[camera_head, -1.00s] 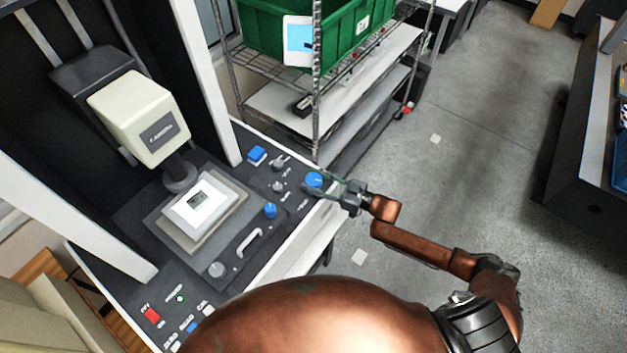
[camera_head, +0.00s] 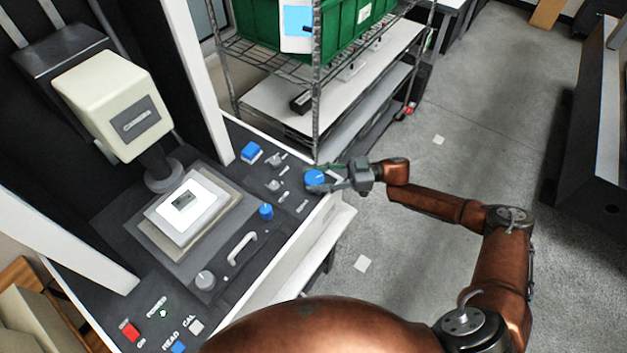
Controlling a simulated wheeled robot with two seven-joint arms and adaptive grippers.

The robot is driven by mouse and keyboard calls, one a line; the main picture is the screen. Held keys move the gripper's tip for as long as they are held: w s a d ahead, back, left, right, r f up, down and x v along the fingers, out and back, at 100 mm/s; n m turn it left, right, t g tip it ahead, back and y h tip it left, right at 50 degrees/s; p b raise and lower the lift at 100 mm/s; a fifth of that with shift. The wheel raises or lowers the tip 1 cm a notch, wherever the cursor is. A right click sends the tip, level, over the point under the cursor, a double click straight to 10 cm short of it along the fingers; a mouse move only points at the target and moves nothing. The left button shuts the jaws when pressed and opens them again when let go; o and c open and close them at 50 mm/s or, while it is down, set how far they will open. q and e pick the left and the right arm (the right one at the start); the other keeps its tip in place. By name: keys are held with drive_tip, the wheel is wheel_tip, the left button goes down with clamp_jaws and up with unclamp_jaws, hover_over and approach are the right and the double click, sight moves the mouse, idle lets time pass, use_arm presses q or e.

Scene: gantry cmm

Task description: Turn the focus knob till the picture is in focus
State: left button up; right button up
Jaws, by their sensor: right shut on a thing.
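A blue round knob (camera_head: 314,178) sits at the right corner of the dark control panel (camera_head: 222,262). My right gripper (camera_head: 322,178) comes in from the right and is shut on this knob, one finger on each side. The label beside the knob is too small to read. A second blue knob (camera_head: 266,211) stands nearer the middle of the panel, untouched. A white block with a small dark patch (camera_head: 187,210) lies on the stage under the cream measuring head (camera_head: 115,100). A small pale-blue screen (camera_head: 298,20) shows at the top; its picture's sharpness cannot be told. My left gripper is out of view.
A red switch (camera_head: 129,332) is at the front left. A wire rack with a green bin (camera_head: 345,40) stands behind. Floor to the right is clear.

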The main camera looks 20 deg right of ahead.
idle(0.4)
drive_tip(key=o, duration=1.2)
drive_tip(key=s+d, duration=0.1)
drive_tip(key=d, duration=1.1)
drive_tip(key=shift+s, duration=0.35)
drive_tip(key=shift+s, duration=0.1)
